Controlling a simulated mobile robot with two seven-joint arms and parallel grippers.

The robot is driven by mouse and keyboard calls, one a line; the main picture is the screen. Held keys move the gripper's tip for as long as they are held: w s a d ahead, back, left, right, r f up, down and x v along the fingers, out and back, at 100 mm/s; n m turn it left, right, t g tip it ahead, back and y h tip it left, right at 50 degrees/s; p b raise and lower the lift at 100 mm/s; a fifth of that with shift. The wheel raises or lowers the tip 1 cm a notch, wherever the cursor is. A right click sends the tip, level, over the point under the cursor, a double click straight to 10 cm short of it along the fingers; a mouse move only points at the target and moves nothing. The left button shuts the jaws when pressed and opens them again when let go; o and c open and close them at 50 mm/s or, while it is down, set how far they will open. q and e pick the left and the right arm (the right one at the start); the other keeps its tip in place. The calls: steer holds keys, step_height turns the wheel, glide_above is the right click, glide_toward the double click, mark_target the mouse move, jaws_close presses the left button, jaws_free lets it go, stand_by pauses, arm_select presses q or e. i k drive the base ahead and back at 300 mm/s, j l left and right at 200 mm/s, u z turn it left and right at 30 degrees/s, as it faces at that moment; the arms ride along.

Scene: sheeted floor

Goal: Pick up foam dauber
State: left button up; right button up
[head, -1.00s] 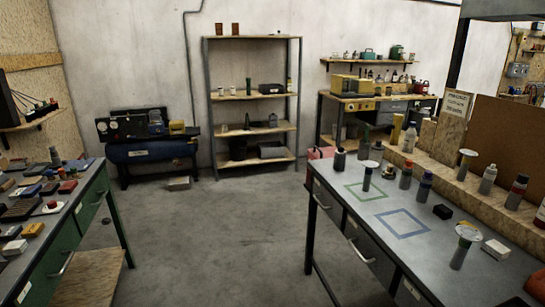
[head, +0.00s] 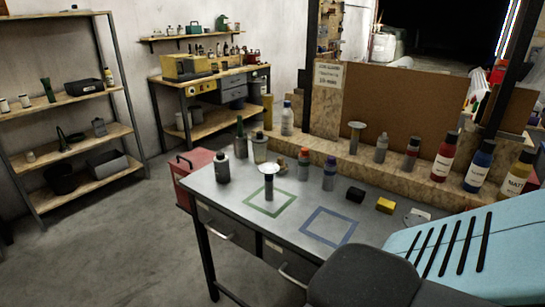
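A mushroom-shaped tool, which looks like a foam dauber (head: 269,188), stands upright in the head view with its pale round disc on top of a dark grey handle. It stands within the green square outline on the grey workbench (head: 238,197). A similar disc-topped tool (head: 355,140) stands on the wooden ledge behind. A third pale disc (head: 417,217) shows at the right end of the bench, its lower part hidden by my arm. I cannot tell which one the task means. Neither gripper is in view.
A blue square outline (head: 331,227) on the bench is empty. Dark bottles (head: 222,168), capped bottles (head: 303,166), a black block (head: 355,194) and a yellow block (head: 385,205) stand around. Large paint bottles (head: 480,167) line the ledge. Floor at left is clear.

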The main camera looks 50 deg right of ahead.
mark_target(280, 159)
steer(key=i+z, duration=0.45)
steer(key=i+j+z, duration=0.4)
steer(key=i, duration=0.25)
steer(key=i+z, duration=0.45)
steer(key=i+j+z, duration=0.25)
steer(key=z, duration=0.2)
steer(key=i, duration=0.1)
